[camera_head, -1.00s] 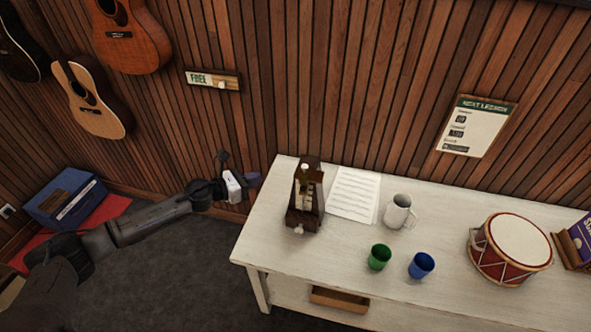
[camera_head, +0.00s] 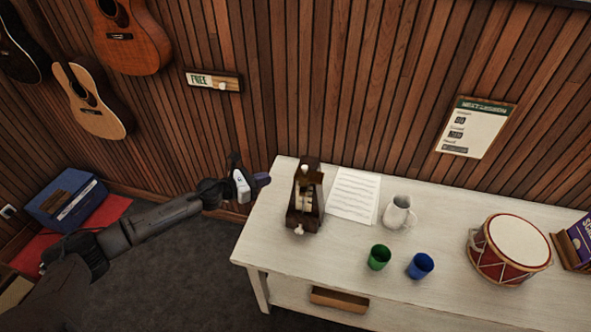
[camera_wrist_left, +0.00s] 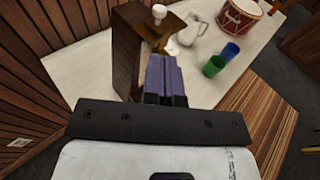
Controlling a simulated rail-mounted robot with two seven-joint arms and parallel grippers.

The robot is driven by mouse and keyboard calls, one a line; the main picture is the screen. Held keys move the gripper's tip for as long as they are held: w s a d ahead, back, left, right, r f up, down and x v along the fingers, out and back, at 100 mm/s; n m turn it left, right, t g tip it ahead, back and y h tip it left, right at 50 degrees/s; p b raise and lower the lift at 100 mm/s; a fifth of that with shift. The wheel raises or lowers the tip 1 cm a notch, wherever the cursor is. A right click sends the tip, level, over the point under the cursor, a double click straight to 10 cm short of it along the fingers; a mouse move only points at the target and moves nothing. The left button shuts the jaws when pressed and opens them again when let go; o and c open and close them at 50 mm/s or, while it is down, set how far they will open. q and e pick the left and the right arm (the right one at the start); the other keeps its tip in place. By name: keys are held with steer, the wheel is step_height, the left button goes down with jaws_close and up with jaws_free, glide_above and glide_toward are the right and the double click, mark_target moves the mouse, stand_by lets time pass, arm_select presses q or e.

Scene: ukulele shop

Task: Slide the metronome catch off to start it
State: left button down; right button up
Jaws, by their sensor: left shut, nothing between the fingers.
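The dark wooden metronome (camera_head: 294,217) stands upright near the left end of the white table, with a pale knob (camera_head: 298,230) low on its front and a white knob at its top. My left gripper (camera_head: 263,179) is shut and empty, left of the metronome and apart from it in the head view. In the left wrist view the purple fingertips (camera_wrist_left: 166,76) are together, with the metronome's dark side (camera_wrist_left: 128,52) just beyond them on the left. The white top knob (camera_wrist_left: 159,12) and a brownish-gold part (camera_wrist_left: 163,30) show there. I cannot make out the catch clearly.
A music sheet (camera_head: 354,195), white jug (camera_head: 399,212), green cup (camera_head: 379,257), blue cup (camera_head: 421,265) and red drum (camera_head: 510,248) stand to the metronome's right on the table (camera_head: 335,257). A slatted wall is close behind. The table's front left corner is clear.

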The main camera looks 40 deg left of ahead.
mark_target(296, 179)
arm_select(q)
steer(key=p+x, duration=0.2)
steer(key=x, duration=0.9)
steer(key=shift+w+d+f, duration=0.1)
steer(key=shift+w+d, duration=0.05)
